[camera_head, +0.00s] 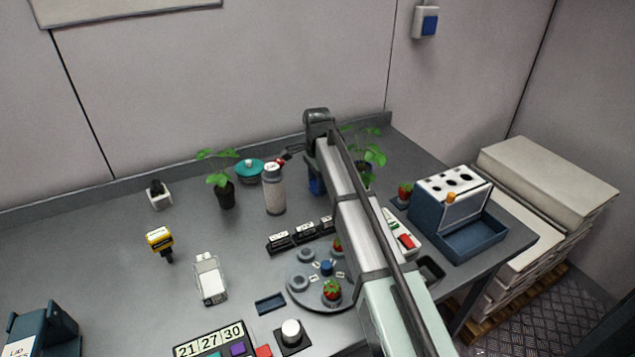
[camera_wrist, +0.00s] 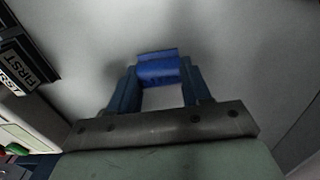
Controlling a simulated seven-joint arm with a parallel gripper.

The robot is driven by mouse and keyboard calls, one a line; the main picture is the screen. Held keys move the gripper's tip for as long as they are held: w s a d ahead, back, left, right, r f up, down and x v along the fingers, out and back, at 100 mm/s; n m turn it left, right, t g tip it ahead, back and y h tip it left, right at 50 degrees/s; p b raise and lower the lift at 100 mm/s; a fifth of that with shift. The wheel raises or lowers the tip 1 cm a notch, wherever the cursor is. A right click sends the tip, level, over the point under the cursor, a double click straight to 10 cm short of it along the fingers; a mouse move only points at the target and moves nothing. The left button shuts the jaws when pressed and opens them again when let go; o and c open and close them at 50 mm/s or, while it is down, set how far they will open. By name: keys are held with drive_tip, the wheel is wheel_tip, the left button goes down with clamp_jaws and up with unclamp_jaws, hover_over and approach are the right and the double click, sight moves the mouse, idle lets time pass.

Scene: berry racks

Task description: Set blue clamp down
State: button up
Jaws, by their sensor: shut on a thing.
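The blue clamp (camera_wrist: 158,66) shows in the wrist view as a small bright blue block between the fingertips. My gripper (camera_wrist: 160,80) is shut on it, with a dark blue finger on each side. A plain grey surface lies beyond the clamp; I cannot tell whether the clamp touches it. In the head view a bit of blue at my gripper (camera_head: 315,186) shows beside my arm, near the back of the table. My arm hides most of it there.
A grey bottle (camera_head: 274,190) and a potted plant (camera_head: 226,194) stand left of my gripper. Another plant (camera_head: 371,153) is close on its right. A row of black labelled blocks (camera_head: 300,235) and a round berry rack (camera_head: 302,300) lie nearer.

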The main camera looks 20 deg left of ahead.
drive_tip(key=o, duration=1)
drive_tip(key=shift+f, duration=0.1)
wheel_tip(320, 180, up, 12)
idle(0.5)
